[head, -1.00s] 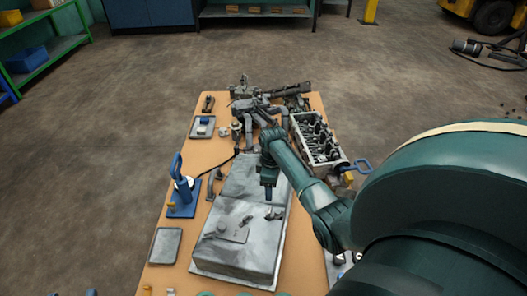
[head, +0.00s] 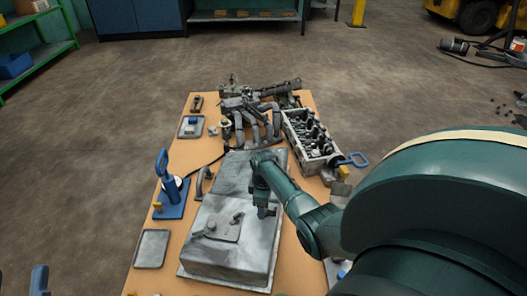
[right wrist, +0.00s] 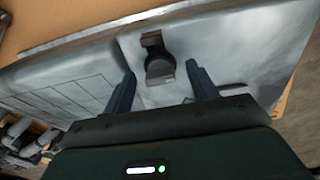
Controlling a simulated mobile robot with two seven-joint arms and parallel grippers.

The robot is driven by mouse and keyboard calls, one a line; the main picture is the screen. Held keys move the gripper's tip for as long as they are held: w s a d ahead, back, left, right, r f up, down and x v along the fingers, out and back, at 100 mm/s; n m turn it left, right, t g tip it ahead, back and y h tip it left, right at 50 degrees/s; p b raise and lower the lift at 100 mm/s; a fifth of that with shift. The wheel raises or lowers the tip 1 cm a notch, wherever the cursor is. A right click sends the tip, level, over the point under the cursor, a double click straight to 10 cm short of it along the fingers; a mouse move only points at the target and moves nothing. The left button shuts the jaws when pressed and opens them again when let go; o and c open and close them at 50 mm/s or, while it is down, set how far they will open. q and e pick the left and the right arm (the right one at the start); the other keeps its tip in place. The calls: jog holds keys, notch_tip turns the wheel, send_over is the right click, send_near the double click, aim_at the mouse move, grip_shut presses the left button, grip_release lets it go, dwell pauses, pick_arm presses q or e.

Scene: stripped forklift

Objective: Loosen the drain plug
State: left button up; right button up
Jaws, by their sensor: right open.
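A large grey tank-like metal housing (head: 225,255) lies on the workbench in the head view. In the right wrist view, a small dark fitting, which looks like the drain plug (right wrist: 159,66), stands on its grey surface. My right gripper (right wrist: 162,84) is open, one finger on each side of the plug in the picture. I cannot tell if the fingers touch it. In the head view my right gripper (head: 266,211) points down over the right part of the housing and hides the plug. My left gripper does not show clearly.
A metal block with several round parts (head: 311,140) and dark pipework (head: 250,115) lie at the bench's back. A blue-handled tool (head: 170,190) and a grey tray (head: 152,248) are on the left. A blue-grey thing (head: 40,279) shows at the bottom left, unclear.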

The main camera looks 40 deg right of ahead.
jog(key=shift+c, duration=0.2)
jog(key=c, duration=1)
jog(key=shift+r+n+p, duration=0.15)
jog(key=shift+n+p, duration=0.15)
jog(key=shift+n, duration=0.3)
jog(key=shift+c, duration=0.2)
jog(key=shift+n, duration=0.9)
jog(key=n, duration=0.3)
jog(key=shift+p, duration=0.35)
jog(key=shift+n, duration=0.4)
jog(key=shift+n, duration=0.5)
jog(key=n, duration=0.5)
jog(key=shift+w, duration=0.1)
